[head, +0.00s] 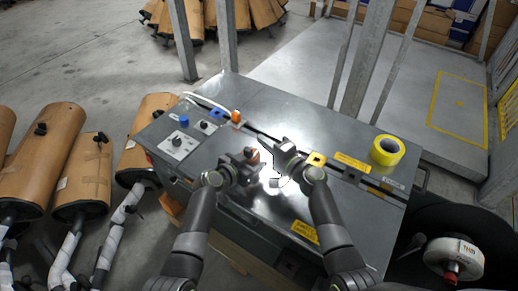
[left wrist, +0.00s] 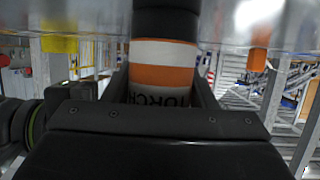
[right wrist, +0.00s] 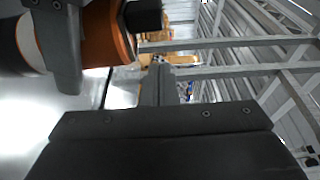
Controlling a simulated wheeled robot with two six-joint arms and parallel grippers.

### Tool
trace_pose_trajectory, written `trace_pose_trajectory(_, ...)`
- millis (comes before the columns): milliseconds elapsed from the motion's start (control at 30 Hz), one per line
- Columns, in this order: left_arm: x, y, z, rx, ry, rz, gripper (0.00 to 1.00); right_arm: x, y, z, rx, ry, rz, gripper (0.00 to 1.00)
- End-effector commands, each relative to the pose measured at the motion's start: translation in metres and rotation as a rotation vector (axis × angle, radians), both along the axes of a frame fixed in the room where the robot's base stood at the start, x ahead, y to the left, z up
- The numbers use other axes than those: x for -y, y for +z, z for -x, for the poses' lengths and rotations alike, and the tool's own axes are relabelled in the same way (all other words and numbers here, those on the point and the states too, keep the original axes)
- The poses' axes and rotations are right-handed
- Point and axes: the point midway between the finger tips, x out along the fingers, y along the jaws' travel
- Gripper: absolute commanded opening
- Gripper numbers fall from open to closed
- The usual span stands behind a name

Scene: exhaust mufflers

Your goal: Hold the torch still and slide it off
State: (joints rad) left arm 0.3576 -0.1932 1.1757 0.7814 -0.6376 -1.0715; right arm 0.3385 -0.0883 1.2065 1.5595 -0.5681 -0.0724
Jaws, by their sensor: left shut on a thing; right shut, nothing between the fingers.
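The torch (left wrist: 164,75) has orange and white bands, dark lettering and a black end. My left gripper (head: 245,157) is shut around it above the metal bench top; in the left wrist view a finger stands on each side of the bands. In the head view only a small orange part of the torch (head: 252,156) shows, the rest hidden by the gripper. My right gripper (head: 284,150) is shut and empty, just right of the torch. In the right wrist view the torch's orange end (right wrist: 103,32) is at upper left, apart from my right fingers (right wrist: 158,82).
The metal bench (head: 280,105) carries a yellow tape roll (head: 387,150) at right, an orange-topped item (head: 236,117) at the back and a control panel (head: 180,143) at left. Brown-wrapped mufflers (head: 45,145) stand at far left. Grey posts (head: 228,35) rise behind the bench.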

Motion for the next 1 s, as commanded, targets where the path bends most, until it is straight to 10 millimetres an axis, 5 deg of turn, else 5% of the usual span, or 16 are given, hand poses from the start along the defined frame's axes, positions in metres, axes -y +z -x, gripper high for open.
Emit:
trace_pose_trajectory(500,0.0,-0.001,0.0,-0.002,0.0,-0.001,0.26,0.054,-0.002,0.07,-0.003,-0.002,0.0,0.0)
trace_pose_trajectory(933,-0.001,-0.001,0.0,-0.002,0.0,-0.001,0.26,0.06,-0.001,0.079,-0.003,-0.001,-0.002,0.0)
trace_pose_trajectory(967,-0.001,-0.001,0.0,-0.002,0.0,-0.001,0.54,0.06,-0.001,0.079,-0.003,-0.001,-0.002,0.0)
trace_pose_trajectory(1000,-0.001,-0.001,0.0,-0.001,0.0,-0.001,0.59,0.06,-0.001,0.079,-0.003,-0.001,-0.002,0.0)
